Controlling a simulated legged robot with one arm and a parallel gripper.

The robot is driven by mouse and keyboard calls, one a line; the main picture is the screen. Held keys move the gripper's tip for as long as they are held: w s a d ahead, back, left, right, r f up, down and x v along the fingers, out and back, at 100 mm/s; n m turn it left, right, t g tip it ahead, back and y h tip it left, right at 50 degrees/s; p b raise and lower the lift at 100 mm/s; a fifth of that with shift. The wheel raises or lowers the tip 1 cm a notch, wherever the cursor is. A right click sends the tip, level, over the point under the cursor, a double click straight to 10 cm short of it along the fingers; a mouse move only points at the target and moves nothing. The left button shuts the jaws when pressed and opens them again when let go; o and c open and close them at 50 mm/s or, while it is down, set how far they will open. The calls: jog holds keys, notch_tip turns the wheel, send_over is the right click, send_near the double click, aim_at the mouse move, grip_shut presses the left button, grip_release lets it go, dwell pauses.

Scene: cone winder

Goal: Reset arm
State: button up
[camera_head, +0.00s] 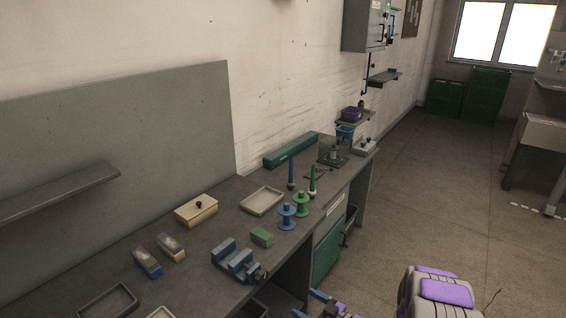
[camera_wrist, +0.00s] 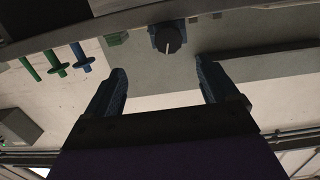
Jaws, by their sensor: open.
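My gripper (camera_wrist: 162,66) is open, with its two dark blue fingers wide apart and nothing between them in the wrist view. In the head view my gripper (camera_head: 318,303) shows at the bottom edge, partly cut off, in front of the workbench (camera_head: 195,240). The wrist view looks up past the bench edge, with the blue vise (camera_wrist: 167,37) beyond the fingers and apart from them. The vise also stands at the bench's front edge in the head view (camera_head: 236,262).
Blue spools (camera_head: 286,215), a green spool (camera_head: 301,203), cones, a green block (camera_head: 262,237), a beige tray (camera_head: 262,201) and a yellowish box (camera_head: 196,210) stand on the bench. A green drawer unit (camera_head: 328,251) is below.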

jog(key=w+d+r+m+g+h, duration=0.1)
jog(key=w+d+r+h, duration=0.4)
jog(key=d+h, duration=0.45)
jog(key=s+d+r+m+g+h, duration=0.35)
jog(key=s+d+r+h, duration=0.3)
jog(key=s+r, duration=0.35)
jog(key=s+a+r+m+g+y, duration=0.1)
jog(key=s+a+r+m+g, duration=0.1)
jog(key=s, duration=0.9)
jog(key=s+a+r+m+g, duration=0.1)
jog(key=s+a+r+g, duration=0.2)
jog(key=s, duration=0.9)
jog(key=s+a+r+m+g+y, duration=0.1)
jog(key=s+a+r, duration=0.5)
jog(key=s, duration=0.6)
jog(key=shift+a+m+g+y, duration=0.2)
jog(key=shift+m+g+y, duration=0.1)
jog(key=shift+m+g, duration=0.65)
jog(key=shift+s, duration=0.1)
jog(key=shift+c, duration=0.4)
